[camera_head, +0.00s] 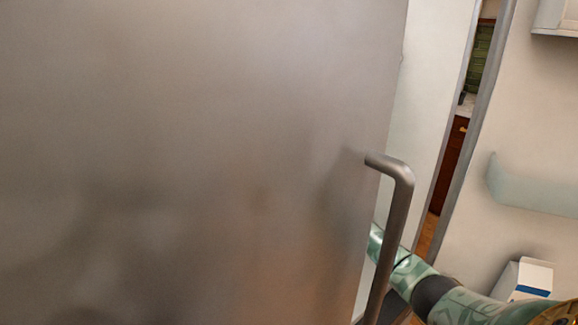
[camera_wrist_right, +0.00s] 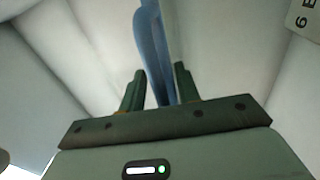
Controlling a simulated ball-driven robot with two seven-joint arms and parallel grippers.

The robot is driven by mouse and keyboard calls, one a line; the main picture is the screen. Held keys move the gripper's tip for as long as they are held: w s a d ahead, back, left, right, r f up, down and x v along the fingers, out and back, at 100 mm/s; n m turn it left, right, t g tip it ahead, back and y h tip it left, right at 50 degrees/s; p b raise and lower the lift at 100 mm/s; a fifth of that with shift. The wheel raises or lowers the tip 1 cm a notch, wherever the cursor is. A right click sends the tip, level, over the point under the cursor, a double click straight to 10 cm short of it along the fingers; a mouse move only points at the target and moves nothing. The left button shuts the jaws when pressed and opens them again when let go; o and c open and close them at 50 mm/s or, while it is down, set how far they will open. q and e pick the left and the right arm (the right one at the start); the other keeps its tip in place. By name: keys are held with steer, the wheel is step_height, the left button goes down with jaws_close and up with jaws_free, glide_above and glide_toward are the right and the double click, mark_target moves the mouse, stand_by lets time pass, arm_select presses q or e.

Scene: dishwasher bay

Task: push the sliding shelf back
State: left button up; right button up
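No sliding shelf can be made out for certain. In the right wrist view, a blue-grey curved strip (camera_wrist_right: 152,45), perhaps a shelf edge, runs up from between the fingers of my right gripper (camera_wrist_right: 159,70). The fingers stand apart with a gap between them, and I cannot tell whether they touch the strip. Pale walls surround the gripper. In the head view, my right arm passes behind a large grey metal door (camera_head: 190,150), which hides the gripper. My left gripper is out of view.
The door has a bar handle (camera_head: 395,215) close to my right arm. A pale panel with a translucent bin (camera_head: 535,190) stands on the right. A white and blue box (camera_head: 528,279) is at the lower right. A narrow gap shows a dark red cabinet (camera_head: 450,155).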

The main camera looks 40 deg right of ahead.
steer(key=p+v, duration=0.2)
steer(key=v, duration=1.4)
steer(key=shift+s, duration=0.15)
steer(key=shift+d+f, duration=0.1)
